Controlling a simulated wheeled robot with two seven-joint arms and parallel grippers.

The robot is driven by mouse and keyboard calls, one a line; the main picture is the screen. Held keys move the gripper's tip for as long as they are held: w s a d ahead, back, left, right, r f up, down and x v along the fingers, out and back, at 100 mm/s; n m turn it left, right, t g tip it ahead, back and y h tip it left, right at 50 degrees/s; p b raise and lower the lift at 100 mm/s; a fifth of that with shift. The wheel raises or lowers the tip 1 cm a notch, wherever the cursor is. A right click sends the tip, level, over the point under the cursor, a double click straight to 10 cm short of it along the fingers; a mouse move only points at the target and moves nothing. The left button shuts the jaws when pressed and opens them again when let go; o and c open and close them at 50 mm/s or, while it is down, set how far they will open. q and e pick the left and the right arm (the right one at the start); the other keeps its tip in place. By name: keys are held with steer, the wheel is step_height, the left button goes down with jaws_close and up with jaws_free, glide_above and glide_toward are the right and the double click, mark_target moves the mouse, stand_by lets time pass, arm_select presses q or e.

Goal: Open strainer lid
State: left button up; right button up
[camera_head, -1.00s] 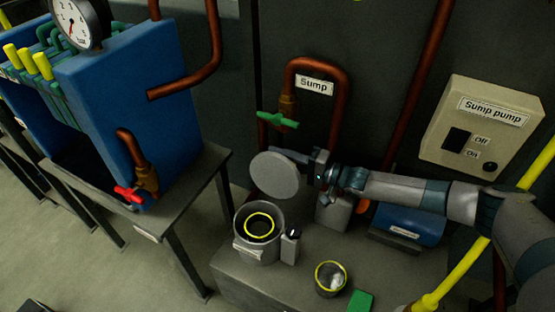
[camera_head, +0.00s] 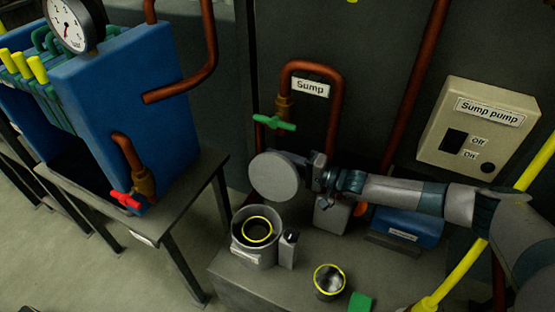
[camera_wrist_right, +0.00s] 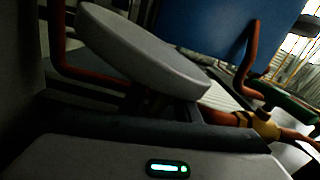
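The strainer (camera_head: 243,250) is a grey open-topped pot on the low grey bench, with a yellow ring inside. Its lid (camera_head: 273,177), a round grey disc, is raised above and behind the pot, tilted nearly upright and apart from the rim. My right gripper (camera_head: 316,174) is at the lid's right side and appears shut on its handle. The fingertips and the grip itself are mostly hidden. In the right wrist view the lid (camera_wrist_right: 140,50) fills the upper middle, with a short stem running down toward my gripper. My left gripper is out of view.
A small yellow-rimmed cup (camera_head: 328,282) and a green block (camera_head: 360,302) are on the bench's front. A green-handled valve (camera_head: 274,123) and copper pipe (camera_head: 335,110) stand behind the lid. The sump pump box (camera_head: 478,128) is at right, a blue tank (camera_head: 135,105) at left.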

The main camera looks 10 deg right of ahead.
steer(key=shift+d, duration=0.1)
steer(key=v, duration=1.7)
steer(key=shift+s+d, duration=0.1)
steer(key=shift+s, duration=0.05)
